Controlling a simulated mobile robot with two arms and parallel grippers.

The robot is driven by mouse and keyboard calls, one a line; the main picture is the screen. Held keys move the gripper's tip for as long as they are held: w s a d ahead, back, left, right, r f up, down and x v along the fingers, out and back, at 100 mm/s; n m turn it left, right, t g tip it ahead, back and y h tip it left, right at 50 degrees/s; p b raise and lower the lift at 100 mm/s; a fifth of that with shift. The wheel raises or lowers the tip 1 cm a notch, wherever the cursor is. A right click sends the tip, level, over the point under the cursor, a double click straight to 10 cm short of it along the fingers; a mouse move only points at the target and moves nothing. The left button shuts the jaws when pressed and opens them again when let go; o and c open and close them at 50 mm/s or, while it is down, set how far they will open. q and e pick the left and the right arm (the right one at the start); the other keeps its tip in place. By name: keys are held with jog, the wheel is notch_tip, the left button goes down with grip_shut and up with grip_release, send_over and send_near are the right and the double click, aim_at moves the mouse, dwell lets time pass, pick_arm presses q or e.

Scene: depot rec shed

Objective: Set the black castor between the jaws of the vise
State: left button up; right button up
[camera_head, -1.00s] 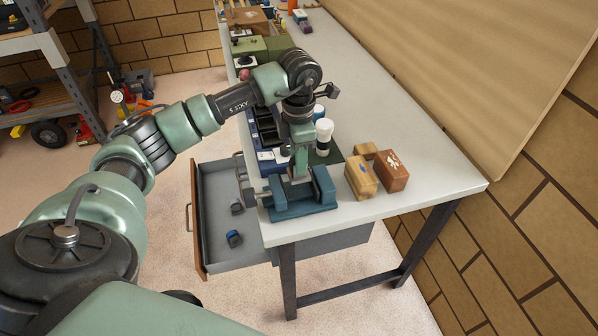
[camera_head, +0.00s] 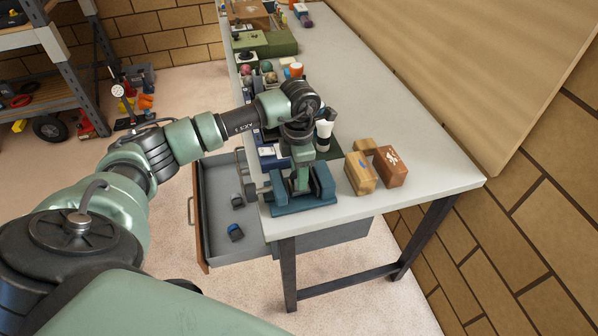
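The blue-teal vise (camera_head: 300,207) stands at the near corner of the workbench, its jaws at either side of my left gripper. My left gripper (camera_head: 301,186) points down into the gap between the jaws. Its fingertips are small and partly hidden, so I cannot tell if it is open or shut, or if it holds anything. I cannot make out a black castor at the vise. Two small dark objects lie in the open drawer, one plain (camera_head: 238,202) and one with blue on it (camera_head: 235,232); I cannot tell if either is a castor. My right gripper is out of view.
The open grey drawer (camera_head: 217,190) sticks out left of the bench. A tan wooden box (camera_head: 360,176) and a brown box (camera_head: 391,168) stand right of the vise. A white-topped bottle (camera_head: 324,130) stands behind it. The bench top (camera_head: 410,140) is clear farther right.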

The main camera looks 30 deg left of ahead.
pick_arm(q)
jog(key=shift+r, duration=0.1)
jog(key=shift+r, duration=0.2)
notch_tip(320, 180, up, 12)
jog(key=b, duration=0.4)
jog(key=shift+f, duration=0.15)
